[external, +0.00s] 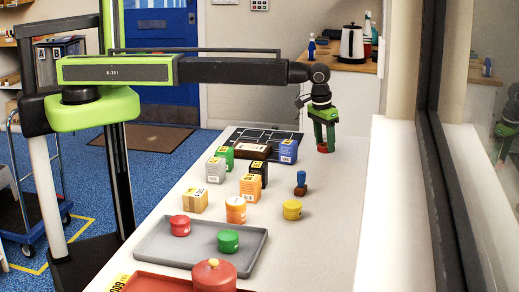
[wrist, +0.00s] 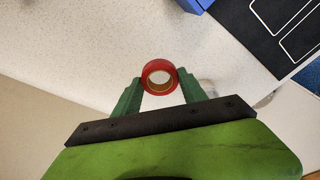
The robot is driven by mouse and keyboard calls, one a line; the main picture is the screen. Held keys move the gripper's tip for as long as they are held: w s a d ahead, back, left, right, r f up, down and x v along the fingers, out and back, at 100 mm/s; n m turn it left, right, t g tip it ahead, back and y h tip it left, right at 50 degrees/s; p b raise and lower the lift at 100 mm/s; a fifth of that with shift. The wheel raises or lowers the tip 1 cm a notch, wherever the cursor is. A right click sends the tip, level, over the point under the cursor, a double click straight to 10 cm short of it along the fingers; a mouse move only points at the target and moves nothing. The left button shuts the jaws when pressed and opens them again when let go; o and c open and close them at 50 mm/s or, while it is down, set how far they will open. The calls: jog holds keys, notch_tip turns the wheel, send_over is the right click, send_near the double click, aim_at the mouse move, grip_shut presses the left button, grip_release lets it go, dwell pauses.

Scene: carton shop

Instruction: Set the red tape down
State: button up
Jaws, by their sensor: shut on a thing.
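The red tape (wrist: 160,64) is a small red ring with a tan inner core. In the wrist view it sits between the green fingertips of my gripper (wrist: 158,84), which is shut on it. In the external view my gripper (external: 325,140) points down over the far right part of the white table (external: 350,205), with a bit of red showing at the fingers. The tape is at or close to the table surface; I cannot tell whether it touches.
A black grid mat (external: 250,133) and a blue carton (external: 288,151) lie left of my gripper. Several small cartons, a blue-and-red stamp-like object (external: 301,184) and a yellow round tub (external: 292,210) stand nearer. A grey tray (external: 165,250) is in front. Table around the fingers is clear.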

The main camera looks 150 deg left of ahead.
aim_at(324, 146)
jog(key=shift+f+b, duration=2.15)
jog(key=shift+f, duration=0.05)
jog(key=o, duration=1.4)
jog(key=shift+r, duration=0.1)
jog(key=shift+o, duration=0.2)
jog(key=r+p, duration=0.4)
jog(key=d+r+p, duration=0.1)
jog(key=r+p, duration=0.3)
jog(key=d+r+p, duration=0.1)
jog(key=r+p, duration=0.3)
jog(key=shift+r+p, duration=0.2)
jog(key=shift+p, duration=0.1)
jog(key=shift+a+f, duration=0.1)
jog(key=shift+f, duration=0.05)
